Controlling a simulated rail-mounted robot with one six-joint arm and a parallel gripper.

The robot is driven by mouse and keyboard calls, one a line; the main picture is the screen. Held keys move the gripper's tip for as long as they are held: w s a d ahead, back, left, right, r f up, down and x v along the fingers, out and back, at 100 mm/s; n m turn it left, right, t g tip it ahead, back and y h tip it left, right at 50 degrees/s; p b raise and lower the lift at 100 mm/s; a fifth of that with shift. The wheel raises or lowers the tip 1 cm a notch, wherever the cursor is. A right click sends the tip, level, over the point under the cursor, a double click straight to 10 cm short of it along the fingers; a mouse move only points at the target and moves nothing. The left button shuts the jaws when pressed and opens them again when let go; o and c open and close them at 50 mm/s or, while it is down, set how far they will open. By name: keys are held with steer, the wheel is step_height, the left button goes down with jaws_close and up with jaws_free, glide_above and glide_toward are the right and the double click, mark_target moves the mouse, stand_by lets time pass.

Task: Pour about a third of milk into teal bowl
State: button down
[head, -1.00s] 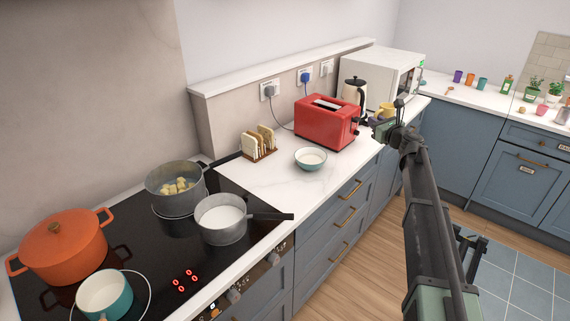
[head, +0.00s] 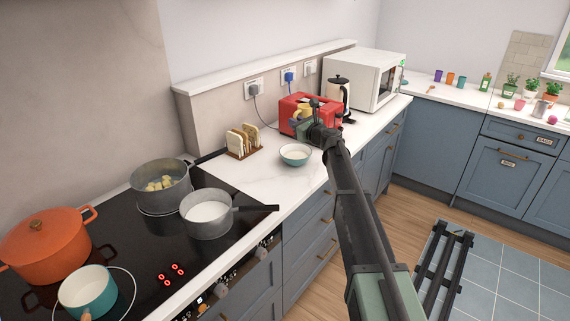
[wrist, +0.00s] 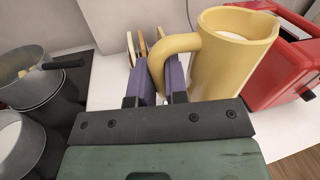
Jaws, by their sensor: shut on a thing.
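The yellow jug (wrist: 228,72) is held by its handle between the fingers of my gripper (wrist: 161,80). It looks roughly upright, and white milk shows inside its rim. In the head view the jug (head: 300,114) is in front of the red toaster, partly hidden by my gripper (head: 312,122). The teal bowl (head: 296,157) stands on the counter, below and slightly left of the jug. Its inside looks pale; I cannot tell whether that is milk or lining. The bowl is not seen in the wrist view.
The red toaster (head: 293,103) is close behind the jug. A toast rack (head: 243,141) stands left of the bowl. A grey saucepan (head: 208,216), a pot (head: 160,187) and an orange casserole (head: 45,247) are on the hob. The counter in front of the bowl is clear.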

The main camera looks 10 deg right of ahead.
steer(key=w+a+f+m+t+h+b, duration=0.2)
steer(key=w+f+m+t+b, duration=0.3)
steer(key=m+b, duration=0.6)
step_height(320, 180, down, 2)
steer(key=m, duration=0.5)
steer(key=shift+w+a+f+m+b, duration=0.2)
steer(key=shift+a+m+b, duration=0.1)
steer(key=shift+a+b, duration=0.1)
stand_by(0.5)
